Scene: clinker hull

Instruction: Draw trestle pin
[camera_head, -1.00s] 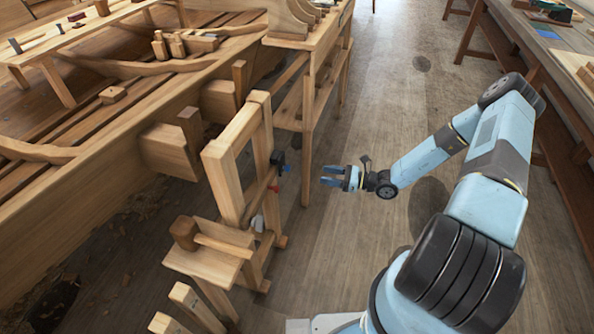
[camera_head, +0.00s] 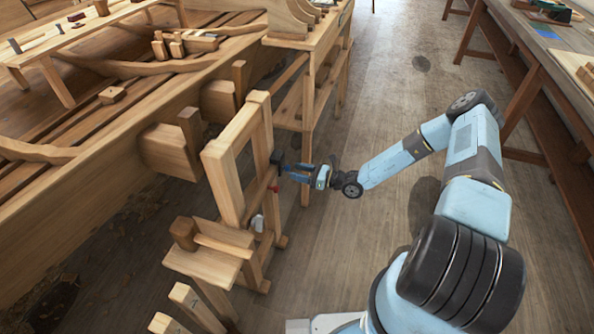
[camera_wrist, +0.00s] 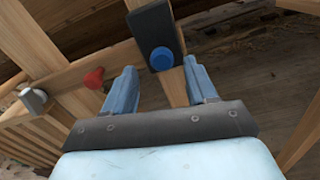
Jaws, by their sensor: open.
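The wooden trestle (camera_head: 222,186) stands upright beside the hull. A dark block with a round blue knob (camera_wrist: 161,58) is on its upright. The block (camera_head: 277,157) also shows in the head view, where my fingers hide the knob. A red knob (camera_wrist: 93,78) and a pale grey fitting (camera_wrist: 33,99) sit on the trestle to the left in the wrist view. Which of these is the pin I cannot tell for sure. My gripper (camera_head: 290,171) is open and empty at the block. In the wrist view its fingers (camera_wrist: 160,76) stand either side of the blue knob; contact is unclear.
The hull (camera_head: 75,215) fills the left, with wooden clamps and blocks by its edge. A wooden bench (camera_head: 310,60) stands behind the trestle. A long workbench (camera_head: 535,75) runs along the right. The floor (camera_head: 385,110) between is clear.

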